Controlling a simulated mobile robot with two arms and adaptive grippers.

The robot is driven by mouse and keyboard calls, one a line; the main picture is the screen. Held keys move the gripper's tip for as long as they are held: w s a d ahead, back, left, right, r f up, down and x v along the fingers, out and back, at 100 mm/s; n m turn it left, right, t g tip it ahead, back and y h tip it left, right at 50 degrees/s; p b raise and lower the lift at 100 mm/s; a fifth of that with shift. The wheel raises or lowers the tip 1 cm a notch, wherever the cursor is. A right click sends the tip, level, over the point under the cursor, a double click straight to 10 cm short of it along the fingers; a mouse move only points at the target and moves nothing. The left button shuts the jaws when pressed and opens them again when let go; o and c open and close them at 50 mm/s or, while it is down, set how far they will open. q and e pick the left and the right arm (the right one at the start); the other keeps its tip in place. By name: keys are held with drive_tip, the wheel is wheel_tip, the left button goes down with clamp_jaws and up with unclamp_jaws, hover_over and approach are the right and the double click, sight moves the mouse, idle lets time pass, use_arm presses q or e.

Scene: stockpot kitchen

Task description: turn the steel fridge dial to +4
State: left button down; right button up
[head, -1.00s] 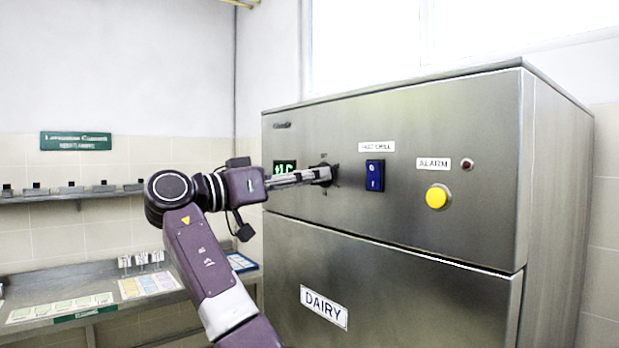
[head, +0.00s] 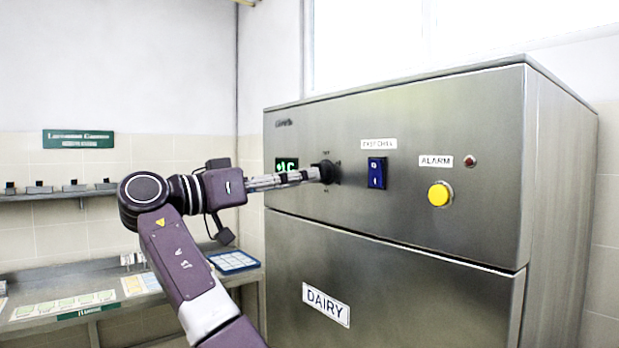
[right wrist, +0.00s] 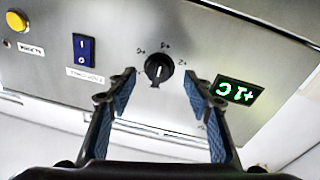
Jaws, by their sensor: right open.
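The steel fridge (head: 400,285) has a round black dial (head: 328,172) on its upper panel. In the right wrist view, which is upside down, the dial (right wrist: 158,70) sits between my open fingertips in the picture, with small marks around it too small to read surely. My right gripper (head: 315,175) points at the dial from the left, fingers apart and holding nothing. Fingertip contact with the dial cannot be told. My left gripper is out of view.
A blue switch (head: 376,173) sits right of the dial, then a yellow alarm button (head: 440,194) and a small red lamp (head: 470,161). A steel counter (head: 60,285) with cards and a blue tray (head: 233,262) stands left of the fridge, below a wall shelf (head: 50,196).

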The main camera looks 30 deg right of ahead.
drive_tip(key=a, duration=0.8)
drive_tip(key=shift+a+f, duration=0.15)
drive_tip(key=shift+f, duration=0.2)
drive_tip(key=shift+s, duration=0.1)
